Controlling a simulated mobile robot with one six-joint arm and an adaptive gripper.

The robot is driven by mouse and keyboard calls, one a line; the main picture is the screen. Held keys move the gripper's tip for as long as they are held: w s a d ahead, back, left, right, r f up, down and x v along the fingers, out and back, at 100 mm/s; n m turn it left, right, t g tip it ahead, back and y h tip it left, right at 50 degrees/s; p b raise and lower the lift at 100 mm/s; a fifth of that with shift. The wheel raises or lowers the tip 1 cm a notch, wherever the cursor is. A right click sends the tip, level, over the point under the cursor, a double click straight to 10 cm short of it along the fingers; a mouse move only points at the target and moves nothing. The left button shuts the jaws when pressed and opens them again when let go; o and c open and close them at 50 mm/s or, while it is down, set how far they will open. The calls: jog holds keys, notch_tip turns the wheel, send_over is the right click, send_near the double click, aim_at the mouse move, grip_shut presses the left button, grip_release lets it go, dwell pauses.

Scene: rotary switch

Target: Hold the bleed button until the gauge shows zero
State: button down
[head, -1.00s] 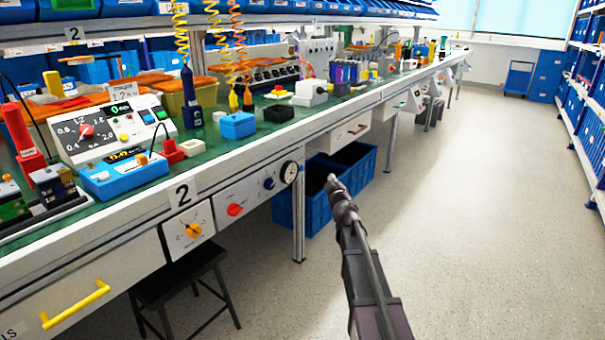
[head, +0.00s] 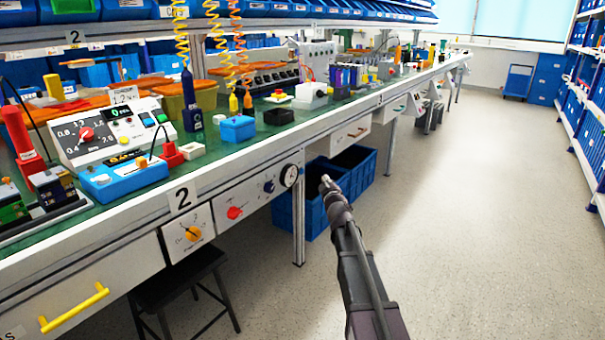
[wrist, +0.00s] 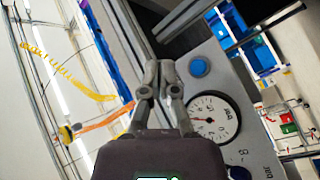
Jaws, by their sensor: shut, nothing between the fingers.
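The bleed button, a round blue cap (wrist: 199,67), shows in the wrist view on a grey panel, just beside the white round gauge (wrist: 213,117). In the head view the gauge (head: 288,176) is at the right end of the panel under the bench edge; I cannot make out the button there. My gripper (wrist: 163,68) is shut and empty. Its fingertips appear left of the button in the wrist view, apart from it in the picture. In the head view my gripper (head: 326,183) is right of the gauge.
The panel also carries a dark blue knob (head: 269,186), a red knob (head: 234,212) and an orange knob (head: 193,233). Blue bins (head: 318,208) stand under the bench. A black stool (head: 180,282) is at lower left. The floor (head: 480,230) to the right is clear.

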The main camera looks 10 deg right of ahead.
aim_at(302, 172)
jog(key=w+a, duration=0.4)
jog(key=shift+w+a, duration=0.4)
dwell(0.4)
jog(key=shift+w+a, duration=0.2)
dwell(1.5)
jog(key=shift+w+a, duration=0.15)
jog(key=shift+w+a, duration=0.3)
dwell(2.1)
dwell(1.7)
jog(key=shift+s+d, duration=0.6)
